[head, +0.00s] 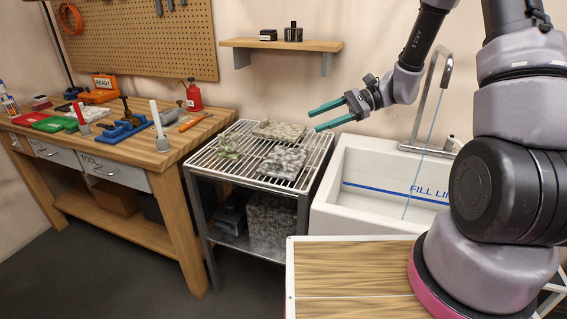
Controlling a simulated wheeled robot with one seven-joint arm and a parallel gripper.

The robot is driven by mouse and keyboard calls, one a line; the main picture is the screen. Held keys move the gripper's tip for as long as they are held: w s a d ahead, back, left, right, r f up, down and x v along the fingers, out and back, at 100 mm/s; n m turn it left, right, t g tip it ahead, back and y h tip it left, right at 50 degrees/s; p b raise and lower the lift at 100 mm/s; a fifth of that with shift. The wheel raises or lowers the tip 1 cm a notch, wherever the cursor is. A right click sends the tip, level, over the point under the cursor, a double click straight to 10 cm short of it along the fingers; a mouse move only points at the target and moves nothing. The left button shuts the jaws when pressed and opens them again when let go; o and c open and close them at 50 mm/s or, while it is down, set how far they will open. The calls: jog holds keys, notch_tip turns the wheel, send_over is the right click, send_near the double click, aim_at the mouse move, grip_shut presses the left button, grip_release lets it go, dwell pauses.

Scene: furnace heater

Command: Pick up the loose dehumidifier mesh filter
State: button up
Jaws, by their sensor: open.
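A white wire rack (197,162) tops a metal stand between the workbench and the sink. On it lie two grey-white mottled flat pieces, one at the back (279,130) and one nearer the front right (284,162). A small greenish mottled item (228,147) is at the rack's left. I cannot tell for certain which of these is the mesh filter. My gripper (314,121), with teal fingers, is open and empty. It is above the rack's right side, pointing left, apart from all the pieces.
A mottled grey box (271,220) and a dark object (232,213) are on the stand's lower shelf. A white sink (372,165) with a tall faucet (433,85) stands right of the rack. A tool-covered workbench (160,158) is left. A wall shelf (282,45) hangs above.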

jog(key=w+a+f+m+t+y, duration=0.1)
jog(key=w+f+m+t+y, duration=0.3)
jog(key=f, duration=0.6)
jog(key=m+t, duration=0.4)
jog(key=m, duration=0.2)
send_near(278, 162)
jog(key=shift+m+h, duration=0.3)
jog(key=x, duration=1)
jog(key=shift+w+d, duration=0.1)
grip_shut()
